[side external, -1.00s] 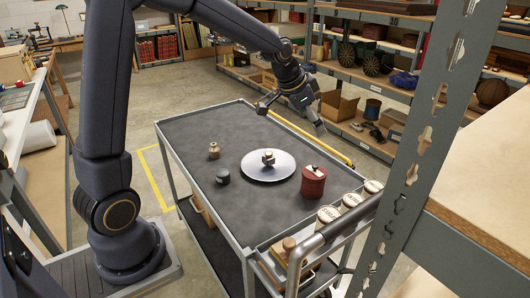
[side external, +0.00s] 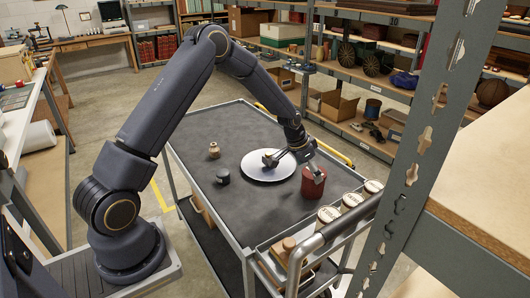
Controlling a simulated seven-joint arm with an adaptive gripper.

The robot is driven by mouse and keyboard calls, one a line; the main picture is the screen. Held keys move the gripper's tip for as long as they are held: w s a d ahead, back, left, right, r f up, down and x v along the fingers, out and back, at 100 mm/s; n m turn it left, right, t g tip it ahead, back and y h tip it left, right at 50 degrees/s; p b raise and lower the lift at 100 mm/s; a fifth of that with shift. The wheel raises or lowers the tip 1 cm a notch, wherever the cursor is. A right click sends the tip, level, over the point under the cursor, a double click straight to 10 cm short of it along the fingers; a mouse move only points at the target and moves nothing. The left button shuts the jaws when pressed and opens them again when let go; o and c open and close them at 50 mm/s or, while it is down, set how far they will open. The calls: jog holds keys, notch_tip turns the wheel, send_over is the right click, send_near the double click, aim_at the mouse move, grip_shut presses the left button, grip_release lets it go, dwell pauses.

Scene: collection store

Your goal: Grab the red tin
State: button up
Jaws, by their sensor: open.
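The red tin (side external: 313,183) stands upright on the dark top of the cart (side external: 225,125), at the right of the white plate (side external: 262,176). My gripper (side external: 293,166) is low over the cart with its fingers spread wide. One finger is over the plate, and the other is at the top of the red tin, covering part of its lid. I cannot tell whether that finger touches the tin. The small object on the plate is mostly hidden by my gripper.
A small dark jar (side external: 223,176) and a small tan bottle (side external: 214,150) stand left of the plate. Several white-lidded containers (side external: 351,200) sit in the cart's end tray by the handle (side external: 322,238). The cart's far left top is clear. A metal shelf post (side external: 410,160) stands at the right.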

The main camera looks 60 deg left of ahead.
jog(key=x, duration=0.5)
jog(key=shift+d+f, duration=0.15)
jog(key=shift+d, duration=0.05)
jog(key=shift+s, duration=0.1)
jog(key=shift+c, duration=0.3)
jog(key=c, duration=1.7)
